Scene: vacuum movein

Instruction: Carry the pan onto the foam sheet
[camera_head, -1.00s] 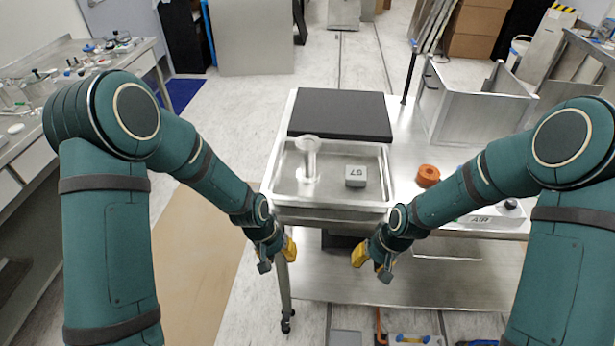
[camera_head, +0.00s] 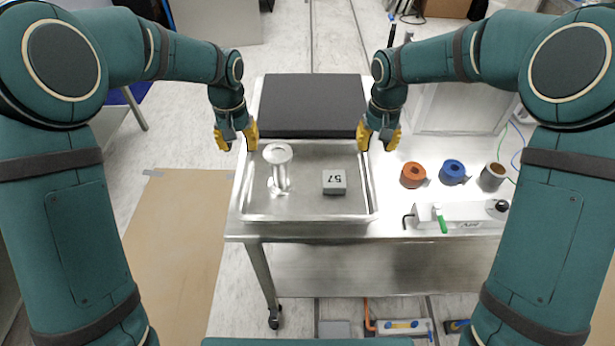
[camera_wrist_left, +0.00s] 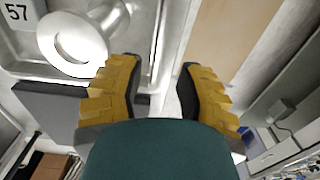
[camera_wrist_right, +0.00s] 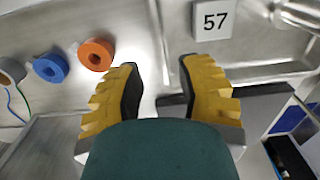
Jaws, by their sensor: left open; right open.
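The pan (camera_head: 309,216) is a shallow metal tray on the steel table. It holds a metal spool-shaped piece (camera_head: 279,165) at left and a grey block marked 57 (camera_head: 334,182) at right. The foam sheet (camera_head: 312,104) is a dark flat slab just behind the pan. My left gripper (camera_head: 237,137) is open above the pan's left rim, near its back corner. My right gripper (camera_head: 379,137) is open above the right rim, near the back corner. In the left wrist view (camera_wrist_left: 160,90) and right wrist view (camera_wrist_right: 160,88) the yellow fingers are apart with nothing between them.
On the table (camera_head: 400,222) right of the pan are an orange roll (camera_head: 413,175), a blue roll (camera_head: 453,172), a grey roll (camera_head: 492,177) and a white box (camera_head: 462,214). A metal bin (camera_head: 455,108) stands behind them. Brown board (camera_head: 180,230) covers the floor at left.

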